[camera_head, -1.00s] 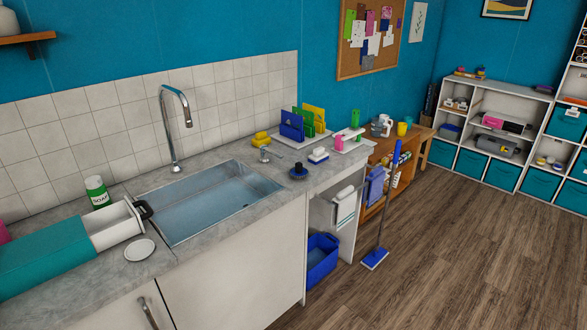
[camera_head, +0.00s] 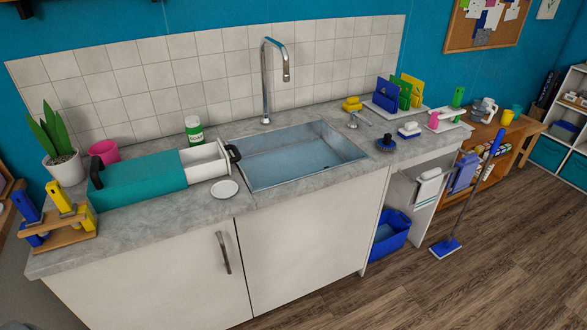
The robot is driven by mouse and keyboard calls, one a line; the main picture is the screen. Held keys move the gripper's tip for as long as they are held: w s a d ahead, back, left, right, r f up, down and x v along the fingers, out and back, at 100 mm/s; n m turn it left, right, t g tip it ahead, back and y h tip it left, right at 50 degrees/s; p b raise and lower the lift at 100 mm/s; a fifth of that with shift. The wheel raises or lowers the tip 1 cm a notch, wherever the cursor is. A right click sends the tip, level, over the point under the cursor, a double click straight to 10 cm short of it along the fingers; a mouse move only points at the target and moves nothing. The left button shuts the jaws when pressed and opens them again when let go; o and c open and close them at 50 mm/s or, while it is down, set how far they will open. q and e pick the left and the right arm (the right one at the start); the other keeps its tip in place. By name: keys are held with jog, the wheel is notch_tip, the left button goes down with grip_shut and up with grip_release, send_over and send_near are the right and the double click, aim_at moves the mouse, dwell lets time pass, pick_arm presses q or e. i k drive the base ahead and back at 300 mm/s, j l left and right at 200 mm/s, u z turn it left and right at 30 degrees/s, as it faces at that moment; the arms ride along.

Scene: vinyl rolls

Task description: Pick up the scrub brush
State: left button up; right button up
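A small dark-blue round brush with a knob on top (camera_head: 386,143) stands on the grey counter just right of the sink; it looks like the scrub brush. A blue-and-white brush or sponge (camera_head: 409,131) sits on a small white dish to its right, too small to tell which. Neither of my grippers is in view.
The sink (camera_head: 300,157) with its tall tap (camera_head: 267,80) is left of the brush. A teal case with a white drawer (camera_head: 140,186) lies on the counter. A blue bin (camera_head: 390,236) and a mop (camera_head: 470,205) stand at right. The floor in front is clear.

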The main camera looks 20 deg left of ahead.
aim_at(410, 130)
jog(key=u, duration=0.3)
jog(key=i+l+u, duration=0.35)
jog(key=l, duration=0.3)
jog(key=i+l+u, duration=0.15)
jog(key=l, duration=0.15)
jog(key=i+l+u, duration=0.2)
jog(key=l, duration=0.2)
jog(key=k, duration=0.05)
